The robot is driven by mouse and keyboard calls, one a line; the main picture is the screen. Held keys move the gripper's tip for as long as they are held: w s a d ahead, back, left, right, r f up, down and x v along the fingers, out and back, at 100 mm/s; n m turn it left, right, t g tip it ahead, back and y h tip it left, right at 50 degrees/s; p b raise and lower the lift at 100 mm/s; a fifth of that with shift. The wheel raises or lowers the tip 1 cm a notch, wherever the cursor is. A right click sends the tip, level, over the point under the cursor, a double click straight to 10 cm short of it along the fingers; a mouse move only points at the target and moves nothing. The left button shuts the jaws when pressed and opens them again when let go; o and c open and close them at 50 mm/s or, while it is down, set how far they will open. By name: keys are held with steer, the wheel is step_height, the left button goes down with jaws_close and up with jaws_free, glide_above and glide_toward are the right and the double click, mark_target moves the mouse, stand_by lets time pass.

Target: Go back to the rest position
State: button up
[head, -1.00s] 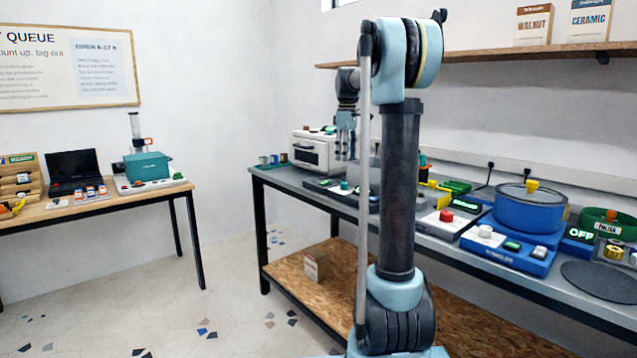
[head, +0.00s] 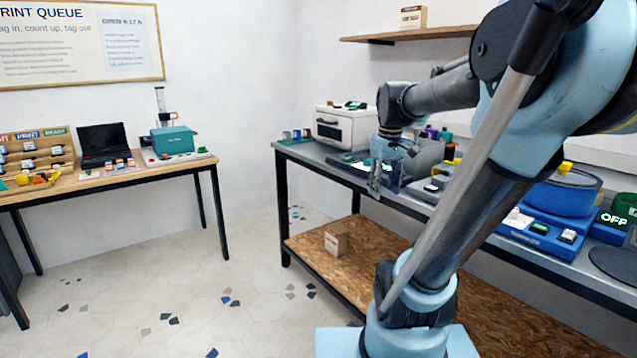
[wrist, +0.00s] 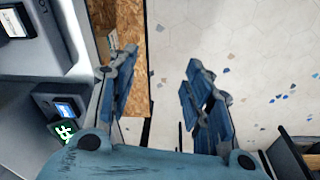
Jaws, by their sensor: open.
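My gripper (head: 376,180) hangs at the front edge of the grey bench in the head view, below my bent arm. In the wrist view my gripper (wrist: 160,95) has its two blue-padded fingers spread wide apart, with nothing between them. Below the fingers show the pale tiled floor and part of the wooden lower shelf (wrist: 133,65). My arm hides part of the bench and the devices behind it in the head view.
The grey bench (head: 310,151) holds a white oven-like machine (head: 345,128) and a blue tumbler (head: 562,192). A cardboard box (head: 335,239) stands on the lower shelf. A wooden table (head: 110,180) at left holds a laptop (head: 102,143) and a teal device (head: 173,139). Floor between is clear.

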steer(key=s+f+m, duration=0.4)
steer(key=s+f, duration=1)
steer(key=f, duration=0.2)
steer(key=shift+s+t, duration=0.2)
steer(key=shift+t, duration=0.2)
steer(key=shift+w+f, duration=0.15)
steer(key=shift+w, duration=0.35)
